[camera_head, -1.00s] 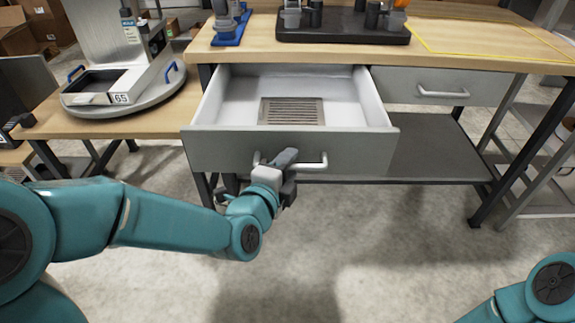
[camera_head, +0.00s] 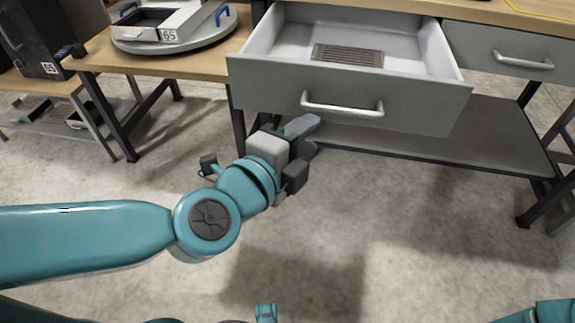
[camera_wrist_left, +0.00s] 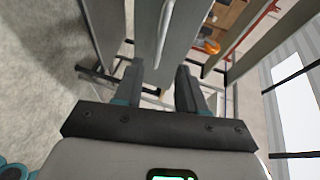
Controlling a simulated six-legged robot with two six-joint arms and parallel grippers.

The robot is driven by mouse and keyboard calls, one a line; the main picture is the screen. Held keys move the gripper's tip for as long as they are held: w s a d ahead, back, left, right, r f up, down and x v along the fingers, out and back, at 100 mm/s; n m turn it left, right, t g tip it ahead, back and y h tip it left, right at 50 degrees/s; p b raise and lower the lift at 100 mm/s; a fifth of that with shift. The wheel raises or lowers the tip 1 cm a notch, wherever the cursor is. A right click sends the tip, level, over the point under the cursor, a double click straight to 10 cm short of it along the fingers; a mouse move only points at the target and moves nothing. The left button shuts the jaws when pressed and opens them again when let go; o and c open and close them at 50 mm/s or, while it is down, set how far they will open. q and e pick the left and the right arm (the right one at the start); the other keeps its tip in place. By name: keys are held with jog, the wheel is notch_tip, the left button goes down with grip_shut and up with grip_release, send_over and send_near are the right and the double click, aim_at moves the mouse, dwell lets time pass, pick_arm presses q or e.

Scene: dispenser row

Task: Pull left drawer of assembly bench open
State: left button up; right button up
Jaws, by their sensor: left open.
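The left drawer (camera_head: 350,95) of the assembly bench is pulled out, and its white inside shows a grey slotted vent-like panel (camera_head: 347,55). Its bar handle (camera_head: 342,104) is on the grey front. My left gripper (camera_head: 308,134) is below and left of the handle, apart from it, open and empty. In the left wrist view the two fingers (camera_wrist_left: 160,85) stand apart with nothing between them, and the handle (camera_wrist_left: 165,30) shows beyond them. A teal piece of my right arm is at the bottom right of the head view; its gripper is out of view.
The closed right drawer (camera_head: 505,52) is beside the open one. A lower shelf (camera_head: 450,140) runs under the bench. A side table (camera_head: 170,62) with a round turntable (camera_head: 175,40) stands at the left. The concrete floor (camera_head: 400,240) in front is clear.

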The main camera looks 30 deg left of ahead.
pick_arm(q)
jog(key=shift+b+v, duration=0.7)
jog(key=shift+v, duration=1.5)
jog(key=shift+w, duration=0.1)
